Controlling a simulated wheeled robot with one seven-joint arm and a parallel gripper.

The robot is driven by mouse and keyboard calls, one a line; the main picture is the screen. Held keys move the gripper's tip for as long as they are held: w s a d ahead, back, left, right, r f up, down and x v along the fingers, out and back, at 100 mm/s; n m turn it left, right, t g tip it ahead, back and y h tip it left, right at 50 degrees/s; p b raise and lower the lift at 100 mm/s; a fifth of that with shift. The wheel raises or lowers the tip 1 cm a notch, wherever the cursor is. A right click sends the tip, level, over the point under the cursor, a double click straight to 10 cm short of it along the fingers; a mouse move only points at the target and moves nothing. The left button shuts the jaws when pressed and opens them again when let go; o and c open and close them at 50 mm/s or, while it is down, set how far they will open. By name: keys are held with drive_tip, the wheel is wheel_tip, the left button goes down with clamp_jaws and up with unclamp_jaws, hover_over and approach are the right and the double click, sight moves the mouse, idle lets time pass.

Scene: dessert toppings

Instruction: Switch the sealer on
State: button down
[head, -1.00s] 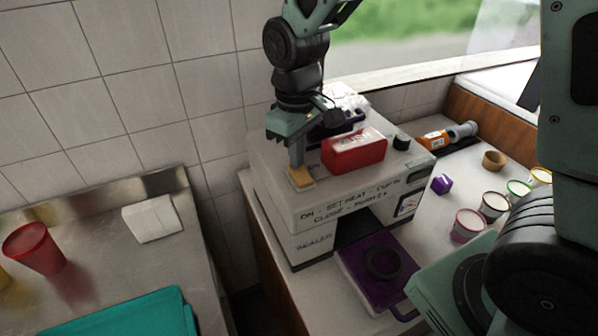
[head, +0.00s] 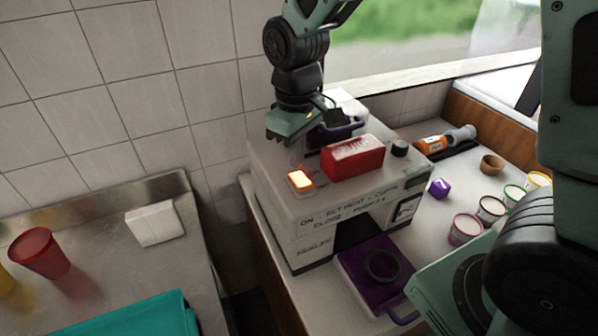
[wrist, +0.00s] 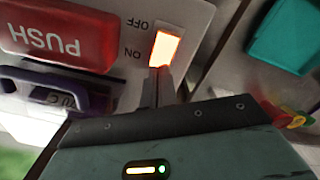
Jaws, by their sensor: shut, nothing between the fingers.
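The sealer (head: 280,212) is a white box machine on the counter, with lettering on its front edge. Its power switch (head: 300,180) glows bright orange-white on the top left. In the wrist view the lit switch (wrist: 166,48) sits beside the words OFF and ON. My gripper (wrist: 170,84) is shut and empty, its fingertips close to the ON end of the switch; I cannot tell whether they touch it. In the head view my gripper is above the sealer, just behind the switch, its fingertips hard to make out.
A red PUSH block (head: 353,157) and a black knob (head: 400,148) are on the sealer's top. A purple tray (head: 352,262) with a dark ring extends from its front. Cups (head: 466,229) stand to the right. A steel counter (head: 105,255) with a red cup (head: 40,252) is left.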

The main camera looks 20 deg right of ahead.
sight(297, 175)
wheel_tip(297, 175, up, 4)
drive_tip(key=p, duration=0.3)
drive_tip(key=shift+r, duration=0.25)
idle(0.3)
